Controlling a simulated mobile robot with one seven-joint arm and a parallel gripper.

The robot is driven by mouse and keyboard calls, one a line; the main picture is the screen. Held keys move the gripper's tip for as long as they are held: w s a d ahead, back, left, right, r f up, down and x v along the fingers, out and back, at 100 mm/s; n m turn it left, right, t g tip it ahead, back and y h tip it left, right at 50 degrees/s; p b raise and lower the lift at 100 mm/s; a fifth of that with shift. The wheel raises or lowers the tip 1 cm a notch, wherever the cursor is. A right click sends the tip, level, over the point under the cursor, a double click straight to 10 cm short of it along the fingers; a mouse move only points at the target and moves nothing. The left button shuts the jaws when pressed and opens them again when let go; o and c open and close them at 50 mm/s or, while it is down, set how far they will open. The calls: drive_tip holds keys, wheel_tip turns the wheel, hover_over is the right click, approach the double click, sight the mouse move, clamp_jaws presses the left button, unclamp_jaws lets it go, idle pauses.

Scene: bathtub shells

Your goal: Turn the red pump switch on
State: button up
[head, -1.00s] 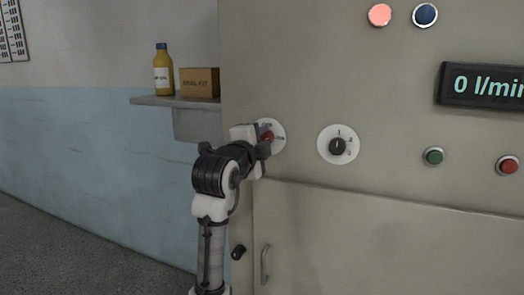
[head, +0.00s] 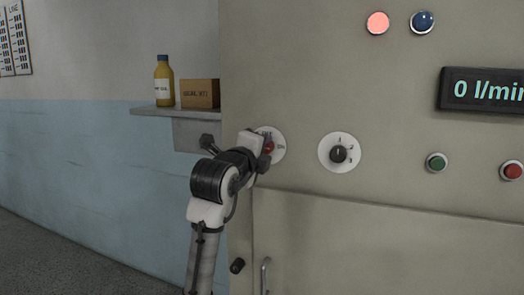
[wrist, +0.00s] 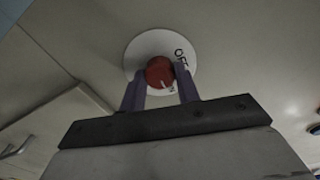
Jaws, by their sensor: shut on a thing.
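The red pump switch (head: 268,147) is a round red knob on a white dial plate (head: 277,137) at the left edge of the beige panel. In the wrist view the red knob (wrist: 159,72) sits between my two fingers, and part of the word OFF shows to its upper right. A pale mark shows on the knob's lower part. My gripper (wrist: 161,80) is shut on the knob, one finger on each side. In the head view my gripper (head: 262,146) covers the left part of the dial.
A second dial with a black knob (head: 339,154) is to the right. Green (head: 436,162) and red (head: 512,170) buttons lie further right, below a display (head: 484,90) reading 0 l/min. A shelf (head: 150,110) with a bottle and a box is at left.

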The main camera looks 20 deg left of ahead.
drive_tip(key=shift+f, duration=0.1)
drive_tip(key=o, duration=1)
drive_tip(key=s+b, duration=0.1)
drive_tip(key=s, duration=0.6)
drive_tip(key=s+b, duration=0.1)
drive_tip(key=s, duration=0.6)
drive_tip(key=shift+a, duration=0.2)
